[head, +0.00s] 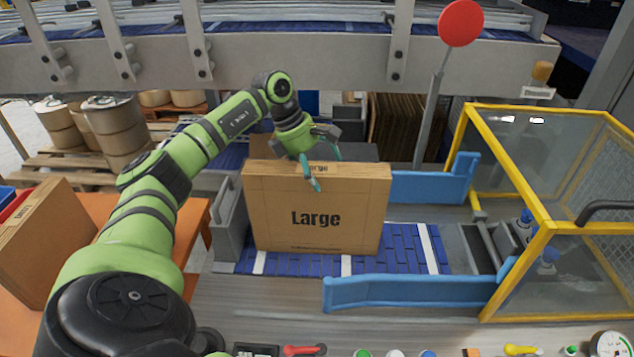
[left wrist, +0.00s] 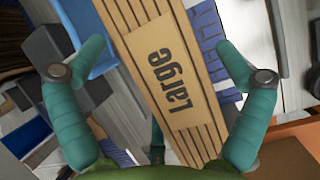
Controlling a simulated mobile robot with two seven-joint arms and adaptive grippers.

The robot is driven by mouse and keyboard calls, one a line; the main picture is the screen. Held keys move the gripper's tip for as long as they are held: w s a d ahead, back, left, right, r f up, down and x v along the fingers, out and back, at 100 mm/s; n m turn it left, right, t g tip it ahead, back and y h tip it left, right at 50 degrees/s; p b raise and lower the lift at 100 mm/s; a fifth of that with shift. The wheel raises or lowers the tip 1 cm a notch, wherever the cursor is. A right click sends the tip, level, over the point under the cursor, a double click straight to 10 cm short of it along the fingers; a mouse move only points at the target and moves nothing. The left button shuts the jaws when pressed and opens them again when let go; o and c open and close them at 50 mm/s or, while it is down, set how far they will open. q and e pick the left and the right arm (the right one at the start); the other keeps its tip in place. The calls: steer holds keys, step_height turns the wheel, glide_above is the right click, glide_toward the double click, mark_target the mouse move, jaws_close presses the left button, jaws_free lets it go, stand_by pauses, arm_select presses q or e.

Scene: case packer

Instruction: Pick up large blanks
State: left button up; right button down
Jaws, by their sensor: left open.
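The large blanks (head: 330,225) are a stack of flat brown cardboard marked "Large", standing upright on the blue conveyor belt. My left gripper (head: 325,172) is over the top edge of the stack, near its middle. In the left wrist view, the open fingers of my left gripper (left wrist: 160,80) are spread on either side of the ridged top edge of the large blanks (left wrist: 150,18), with a gap on both sides. A label on that edge reads "Large". My right gripper is not in view.
Blue guide rails (head: 415,292) flank the belt (head: 400,258). A grey end stop (head: 229,222) stands left of the stack. A yellow-framed clear enclosure (head: 545,228) is at right. Another cardboard stack (head: 45,240) sits on the orange table (head: 192,222) at left. A red disc on a post (head: 461,22) rises behind.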

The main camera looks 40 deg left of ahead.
arm_select(q)
steer(key=c, duration=0.7)
steer(key=shift+s, duration=0.1)
steer(key=c, duration=1)
steer(key=shift+r, duration=0.2)
